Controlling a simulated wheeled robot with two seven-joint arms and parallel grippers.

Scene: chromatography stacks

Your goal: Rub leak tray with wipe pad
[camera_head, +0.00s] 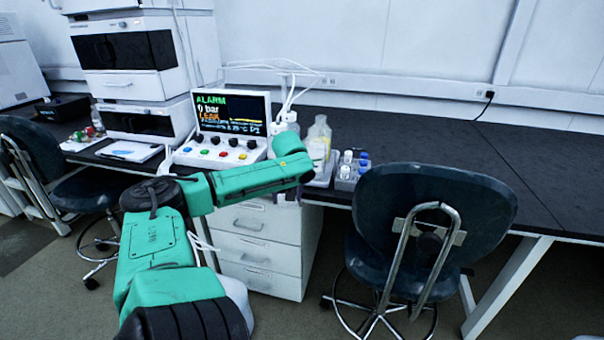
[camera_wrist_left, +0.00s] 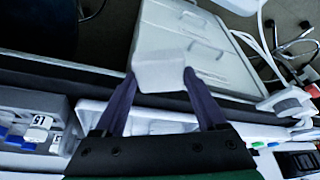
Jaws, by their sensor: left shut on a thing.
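My left gripper (camera_wrist_left: 160,85) is shut on a small white block-like piece, the wipe pad (camera_wrist_left: 160,76), gripped between two dark fingers. In the head view my left arm reaches to the bench edge, and its wrist mostly hides the gripper; the pad is not clear there. A shallow white tray, which looks like the leak tray (camera_wrist_left: 152,128), lies on the bench behind the fingers in the left wrist view. Its edge also shows beside my wrist in the head view (camera_head: 322,182). I cannot tell whether the pad touches it. My right gripper is not in view.
A control unit (camera_head: 232,108) with an alarm screen stands left of the tray. Bottles (camera_head: 319,135) and a vial rack (camera_head: 347,178) stand close by. A drawer cabinet (camera_head: 262,236) is below; a chair (camera_head: 425,215) is at the right. The right bench (camera_head: 450,145) is clear.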

